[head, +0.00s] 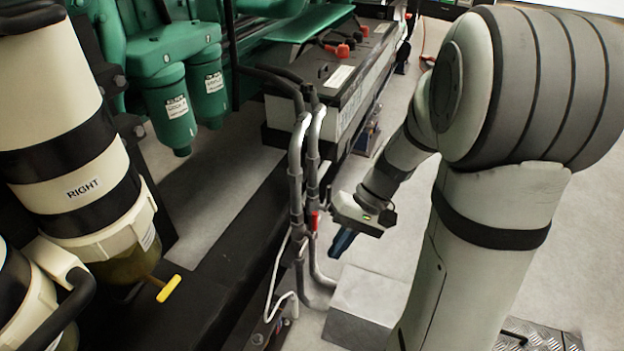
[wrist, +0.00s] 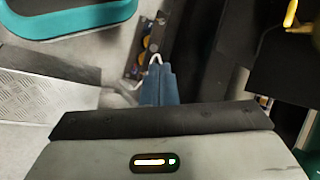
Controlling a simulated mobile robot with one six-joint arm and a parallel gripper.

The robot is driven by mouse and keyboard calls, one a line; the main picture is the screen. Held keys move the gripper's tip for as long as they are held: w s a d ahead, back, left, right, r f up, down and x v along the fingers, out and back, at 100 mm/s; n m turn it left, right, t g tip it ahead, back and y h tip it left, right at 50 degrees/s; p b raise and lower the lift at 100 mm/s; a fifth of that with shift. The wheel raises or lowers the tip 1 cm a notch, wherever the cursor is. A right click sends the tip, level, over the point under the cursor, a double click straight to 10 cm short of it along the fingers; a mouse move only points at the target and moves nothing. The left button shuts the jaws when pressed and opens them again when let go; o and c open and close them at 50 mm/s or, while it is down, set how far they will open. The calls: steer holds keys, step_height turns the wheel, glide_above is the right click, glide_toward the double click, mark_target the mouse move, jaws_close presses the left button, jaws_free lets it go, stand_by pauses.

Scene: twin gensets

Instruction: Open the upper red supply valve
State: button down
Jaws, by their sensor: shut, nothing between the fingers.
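A small red valve handle (head: 314,221) sits on the grey vertical pipes (head: 297,180) in the middle of the head view. It stands upright along the right-hand pipe. I cannot pick it out in the wrist view. My gripper (head: 342,243) is a little right of and below the red handle in the head view, apart from it in the picture. Its blue fingers are together and empty, pointing down and left. They also show together in the wrist view (wrist: 161,84), partly covering what lies behind them.
A yellow handle (head: 168,288) sits below the filter marked RIGHT (head: 85,190). A grey box (head: 365,305) stands on the floor below my gripper. A battery case (head: 345,75) is behind the pipes. Thin white tubing (head: 277,280) runs down left of the pipes.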

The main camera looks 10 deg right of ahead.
mark_target(314, 225)
steer(key=w+d+f+m+t+y+p, duration=0.2)
steer(key=w+d+f+m+t+y, duration=0.3)
steer(key=w+d+f+t+y, duration=0.65)
steer(key=w+a+h+b, duration=0.2)
steer(key=w+a, duration=0.4)
steer(key=a, duration=0.3)
steer(key=shift+b, duration=0.65)
steer(key=shift+a+f+t+h, duration=0.15)
steer(key=shift+t+h, duration=0.1)
